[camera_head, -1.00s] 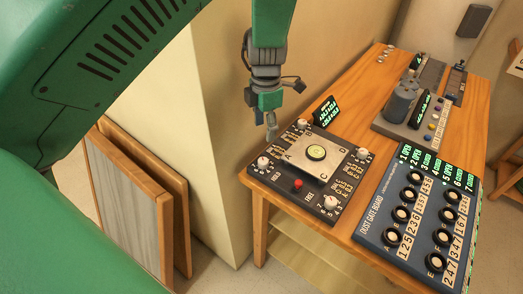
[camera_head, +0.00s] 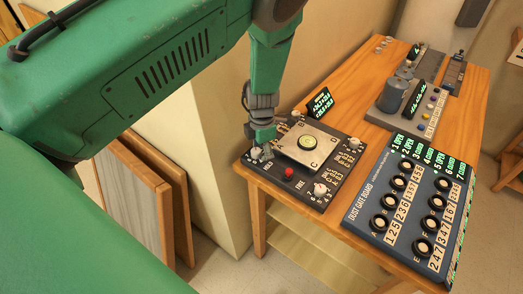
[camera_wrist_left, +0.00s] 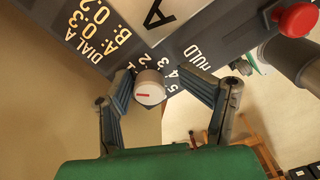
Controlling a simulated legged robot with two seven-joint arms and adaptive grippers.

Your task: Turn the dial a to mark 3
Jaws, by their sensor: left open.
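Dial a is a white round knob with a short red line on its cap. In the left wrist view the knob (camera_wrist_left: 150,88) stands at the edge of a dark panel, with white numerals curving beside it. My left gripper (camera_wrist_left: 154,80) is open, with one finger on each side of the knob; I cannot tell whether they touch it. In the head view the left gripper (camera_head: 262,148) is over the left corner of the dark control panel (camera_head: 309,202) and partly hides the knob there. My right gripper is not in view.
The dust gate board (camera_head: 361,207) lies to the right on the wooden table.

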